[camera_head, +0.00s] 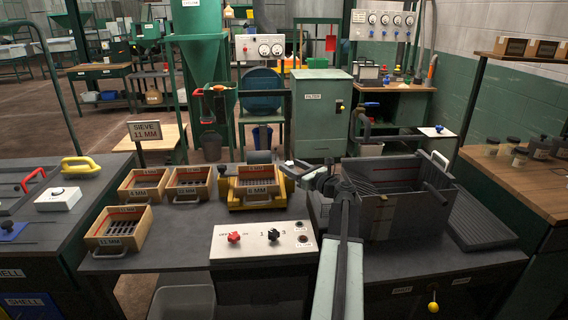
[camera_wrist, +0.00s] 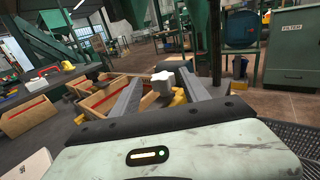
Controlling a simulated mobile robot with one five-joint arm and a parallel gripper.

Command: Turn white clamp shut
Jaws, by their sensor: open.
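The white clamp (camera_wrist: 163,82) is a small star-shaped knob in the wrist view, at the yellow sieve holder. My gripper (camera_wrist: 161,76) is open, and the knob appears between its two grey fingers. I cannot tell whether either finger touches it. In the head view my gripper (camera_head: 290,169) reaches left to the right end of the yellow holder (camera_head: 236,199), which carries a wooden sieve (camera_head: 257,180). The white clamp is not clearly visible there, as my gripper covers that end.
Several wooden sieves (camera_head: 122,226) sit left of the holder. A white control panel (camera_head: 262,242) with a red and a black knob lies in front. A grey bin (camera_head: 395,222) with a white handle stands close on the right. A sieve sign (camera_head: 145,131) stands behind.

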